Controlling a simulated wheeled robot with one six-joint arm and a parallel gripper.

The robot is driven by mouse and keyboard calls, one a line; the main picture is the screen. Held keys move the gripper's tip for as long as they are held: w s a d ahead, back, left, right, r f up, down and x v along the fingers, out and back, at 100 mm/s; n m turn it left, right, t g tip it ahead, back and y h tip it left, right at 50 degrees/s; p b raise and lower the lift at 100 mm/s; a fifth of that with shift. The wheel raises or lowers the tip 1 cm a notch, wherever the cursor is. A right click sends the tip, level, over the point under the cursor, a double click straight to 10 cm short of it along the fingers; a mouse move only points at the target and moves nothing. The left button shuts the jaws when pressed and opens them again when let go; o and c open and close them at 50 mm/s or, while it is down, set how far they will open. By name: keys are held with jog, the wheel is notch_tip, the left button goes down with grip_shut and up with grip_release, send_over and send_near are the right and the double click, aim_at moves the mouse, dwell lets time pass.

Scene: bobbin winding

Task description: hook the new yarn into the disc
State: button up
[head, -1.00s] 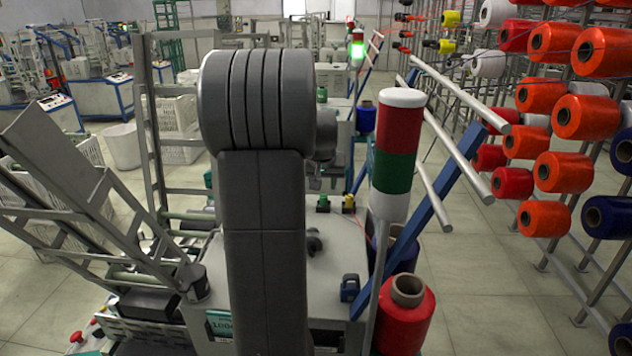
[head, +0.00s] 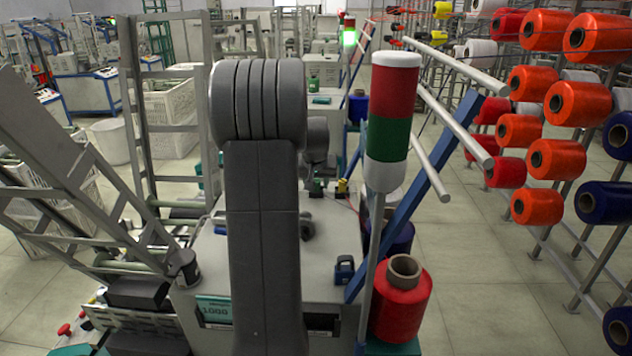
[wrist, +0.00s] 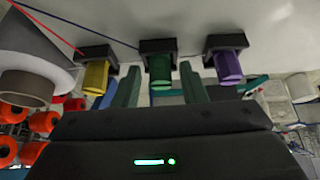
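In the wrist view my gripper (wrist: 160,82) has its two green fingers apart. A green block (wrist: 160,66) in a black bracket shows in the gap between them, and I see no contact. A yellow block (wrist: 95,77) and a purple block (wrist: 228,66) sit in like brackets to either side. A thin red yarn (wrist: 42,22) and a blue yarn (wrist: 75,27) run at the upper left. In the head view my arm hides the gripper. The yellow block (head: 342,187) shows beyond it on the machine (head: 325,240). I cannot make out the disc.
A red yarn cone (head: 401,305) and a red-green signal lamp (head: 390,120) stand right of my arm. A blue slanted post (head: 432,175) rises behind them. A rack of orange spools (head: 560,157) is at the right. The floor aisle (head: 450,290) between is clear.

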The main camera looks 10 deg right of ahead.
jog(key=c, duration=0.8)
jog(key=shift+r+p, duration=1.65)
jog(key=shift+r, duration=0.65)
